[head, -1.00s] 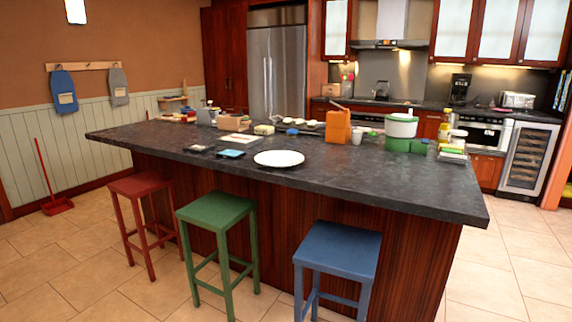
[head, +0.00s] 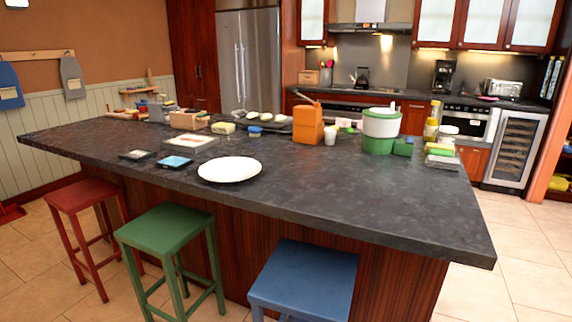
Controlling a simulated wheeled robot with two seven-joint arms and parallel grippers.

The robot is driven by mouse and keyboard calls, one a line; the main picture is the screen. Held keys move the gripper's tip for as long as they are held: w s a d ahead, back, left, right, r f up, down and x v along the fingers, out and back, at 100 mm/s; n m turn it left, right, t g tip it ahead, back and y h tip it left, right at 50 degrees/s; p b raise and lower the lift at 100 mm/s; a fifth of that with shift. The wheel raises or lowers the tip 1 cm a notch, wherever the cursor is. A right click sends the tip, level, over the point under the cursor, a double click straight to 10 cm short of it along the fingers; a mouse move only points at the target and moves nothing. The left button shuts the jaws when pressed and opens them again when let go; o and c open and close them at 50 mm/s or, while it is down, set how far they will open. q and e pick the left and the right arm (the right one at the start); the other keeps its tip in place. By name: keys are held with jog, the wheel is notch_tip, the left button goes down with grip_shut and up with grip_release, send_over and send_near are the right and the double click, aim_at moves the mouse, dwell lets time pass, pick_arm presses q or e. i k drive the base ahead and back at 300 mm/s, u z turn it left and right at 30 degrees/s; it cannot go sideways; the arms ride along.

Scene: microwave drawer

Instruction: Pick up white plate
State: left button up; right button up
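The white plate (head: 229,169) is round and lies flat on the dark stone island counter (head: 330,195), near its front edge and left of the picture's middle. Nothing covers it, and it looks empty. Neither of my grippers shows in the head view.
Red (head: 85,196), green (head: 165,229) and blue (head: 305,276) stools stand along the island's front. A small blue-topped item (head: 174,162) and a dark item (head: 137,155) lie left of the plate. Counter right of the plate is clear.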

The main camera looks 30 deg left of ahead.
aim_at(228, 169)
jog(key=u, duration=0.3)
jog(key=i, duration=1.05)
jog(key=u, duration=0.7)
